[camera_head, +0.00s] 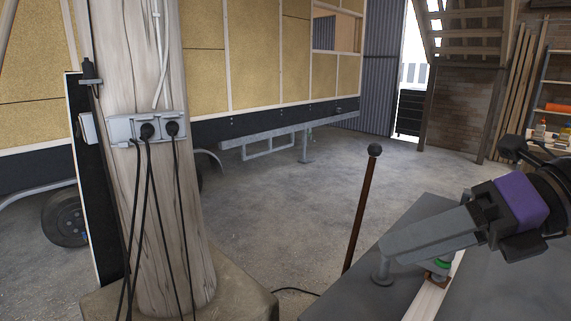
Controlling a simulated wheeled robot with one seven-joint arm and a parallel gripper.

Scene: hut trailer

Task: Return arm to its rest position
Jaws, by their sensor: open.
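My gripper (425,240) is at the right of the view, at the end of my black and purple wrist. Its grey fingers point left and slightly down over a dark grey worktop (400,222). It is open, and I see nothing held in it. The gap between the fingers is hard to make out from this side. A small green and orange item (441,265) shows just below the fingers, and a short grey metal post (382,272) shows under their left end. I cannot tell whether either touches the gripper. The rest of my arm is outside the frame.
A thick wooden post (160,210) with sockets and hanging black cables stands at left. A dark rod with a round knob (361,210) rises beside the worktop. The trailer (250,60) stands behind. Shelves (558,85) and stairs (465,30) are at back right. Middle floor is clear.

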